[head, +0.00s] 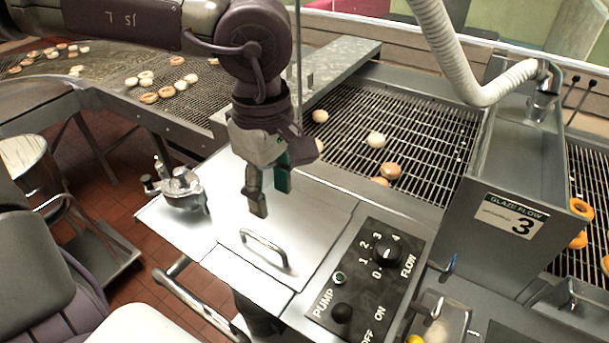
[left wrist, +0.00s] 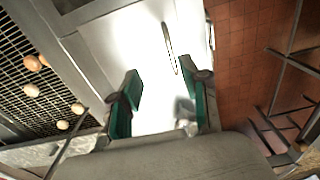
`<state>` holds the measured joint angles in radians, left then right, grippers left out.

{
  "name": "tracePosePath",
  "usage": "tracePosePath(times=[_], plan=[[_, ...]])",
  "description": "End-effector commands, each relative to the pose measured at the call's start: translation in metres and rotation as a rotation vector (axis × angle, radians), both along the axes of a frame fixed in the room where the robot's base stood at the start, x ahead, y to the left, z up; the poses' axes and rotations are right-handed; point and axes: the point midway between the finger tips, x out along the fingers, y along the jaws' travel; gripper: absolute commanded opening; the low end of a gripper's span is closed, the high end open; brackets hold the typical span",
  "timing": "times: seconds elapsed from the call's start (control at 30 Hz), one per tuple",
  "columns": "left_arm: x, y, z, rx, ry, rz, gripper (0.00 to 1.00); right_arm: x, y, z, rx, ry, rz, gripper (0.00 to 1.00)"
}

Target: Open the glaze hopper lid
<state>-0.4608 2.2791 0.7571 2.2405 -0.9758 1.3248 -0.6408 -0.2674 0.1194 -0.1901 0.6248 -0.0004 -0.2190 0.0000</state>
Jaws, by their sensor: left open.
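The glaze hopper lid (head: 222,258) is a flat metal panel with a bar handle (head: 264,250) near its front edge. The lid lies flat and looks closed. My left gripper (head: 269,194) is above the lid, behind the handle, with its fingers pointing down and apart, holding nothing. In the left wrist view the gripper (left wrist: 165,97) shows open green-padded fingers, with the handle (left wrist: 169,48) beyond the fingertips and apart from them. The pale lid (left wrist: 130,45) is also there, partly washed out by glare. My right gripper is not in view.
A control panel (head: 368,283) with a pump switch and flow knob sits right of the lid. A metal valve fitting (head: 181,188) stands at the left. A wire conveyor (head: 420,135) with doughnuts lies behind. A hose (head: 450,55) hangs at upper right.

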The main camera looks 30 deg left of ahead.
Motion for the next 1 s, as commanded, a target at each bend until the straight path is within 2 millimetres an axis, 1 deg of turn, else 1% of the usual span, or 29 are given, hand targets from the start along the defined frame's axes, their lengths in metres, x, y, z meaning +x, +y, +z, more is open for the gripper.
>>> tracePosePath(times=[0.07,0.23,0.3,0.37,0.43,0.5,0.6,0.67,0.73,0.8,0.97,1.0], plan=[[-0.001,0.000,-0.011,-0.004,0.002,0.002,0.46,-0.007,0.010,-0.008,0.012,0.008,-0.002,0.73],[-0.001,0.001,-0.041,-0.005,0.004,0.004,0.46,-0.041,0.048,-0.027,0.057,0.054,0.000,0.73],[-0.001,0.001,-0.057,-0.006,0.004,0.005,0.46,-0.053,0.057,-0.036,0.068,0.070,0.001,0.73],[-0.001,0.001,-0.071,-0.007,0.003,0.006,0.46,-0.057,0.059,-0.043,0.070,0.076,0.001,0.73],[0.000,0.001,-0.086,-0.006,-0.002,0.007,0.46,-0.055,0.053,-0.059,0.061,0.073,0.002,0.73],[0.000,0.001,-0.095,-0.005,-0.003,0.007,0.46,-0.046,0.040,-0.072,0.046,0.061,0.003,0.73],[0.000,0.001,-0.104,-0.006,-0.002,0.005,0.46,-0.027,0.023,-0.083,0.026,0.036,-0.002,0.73],[-0.001,0.001,-0.107,-0.006,-0.002,0.005,0.46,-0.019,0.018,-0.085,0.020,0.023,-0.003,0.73],[-0.001,0.001,-0.107,-0.006,-0.001,0.005,0.46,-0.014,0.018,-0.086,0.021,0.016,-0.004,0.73],[-0.001,0.001,-0.107,-0.006,-0.001,0.005,0.46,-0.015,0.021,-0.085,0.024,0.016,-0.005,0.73],[-0.001,0.001,-0.105,-0.006,0.000,0.006,0.46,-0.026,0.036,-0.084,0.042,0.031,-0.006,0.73],[-0.001,0.001,-0.105,-0.006,0.000,0.006,0.41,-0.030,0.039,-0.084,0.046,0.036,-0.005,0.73]])
